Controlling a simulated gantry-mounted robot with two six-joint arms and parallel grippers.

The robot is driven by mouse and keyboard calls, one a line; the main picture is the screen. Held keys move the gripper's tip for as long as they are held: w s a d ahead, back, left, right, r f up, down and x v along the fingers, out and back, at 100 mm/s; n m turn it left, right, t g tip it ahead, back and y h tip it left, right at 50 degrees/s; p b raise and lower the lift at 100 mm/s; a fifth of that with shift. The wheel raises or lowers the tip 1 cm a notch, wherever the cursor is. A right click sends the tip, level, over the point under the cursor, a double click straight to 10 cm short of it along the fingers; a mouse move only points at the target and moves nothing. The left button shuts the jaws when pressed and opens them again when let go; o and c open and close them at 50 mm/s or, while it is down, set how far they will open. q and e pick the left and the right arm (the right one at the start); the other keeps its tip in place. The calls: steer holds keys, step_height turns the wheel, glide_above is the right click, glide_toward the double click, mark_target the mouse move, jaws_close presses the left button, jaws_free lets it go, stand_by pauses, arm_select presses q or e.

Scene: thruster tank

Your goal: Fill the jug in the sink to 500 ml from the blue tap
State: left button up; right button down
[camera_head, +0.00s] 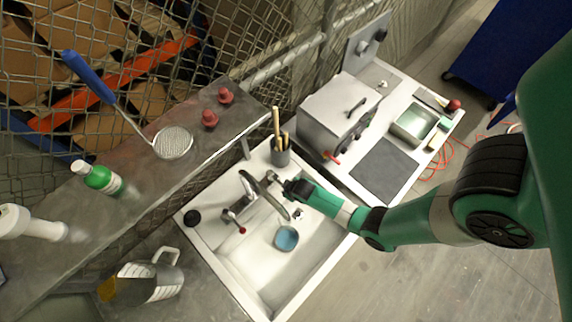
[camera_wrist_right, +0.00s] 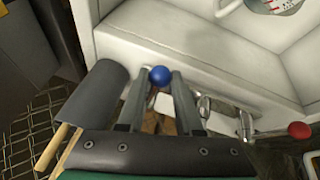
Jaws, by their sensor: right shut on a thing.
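The sink (camera_head: 322,262) holds the jug (camera_head: 286,238), seen from above as a round pale-blue surface. In the right wrist view, part of the jug (camera_wrist_right: 275,4) with red markings shows at the top edge; I cannot read the level. The metal tap (camera_head: 263,190) stands at the sink's back edge, its spout reaching over the basin. My right gripper (camera_head: 275,179) is at the tap. In the right wrist view, my right gripper (camera_wrist_right: 159,76) is shut on the blue tap knob (camera_wrist_right: 160,75). The red knob (camera_head: 242,230) is free. My left gripper is out of view.
A dark cup of wooden-handled tools (camera_head: 280,155) stands close beside my right gripper. Another jug (camera_head: 152,278) stands on the left counter. A strainer (camera_head: 172,142) and a green bottle (camera_head: 98,177) are on the ledge. A white box (camera_head: 335,110) stands right of the tool cup.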

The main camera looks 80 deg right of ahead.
steer(key=shift+w, duration=0.1)
steer(key=shift+d, duration=0.2)
steer(key=shift+s+d, duration=0.35)
steer(key=shift+d, duration=0.5)
steer(key=shift+s+d, duration=0.3)
steer(key=shift+d, duration=0.55)
steer(key=a, duration=0.1)
steer(key=w+a, duration=0.1)
steer(key=a, duration=0.2)
steer(key=shift+w, duration=0.3)
steer(key=shift+d, duration=0.1)
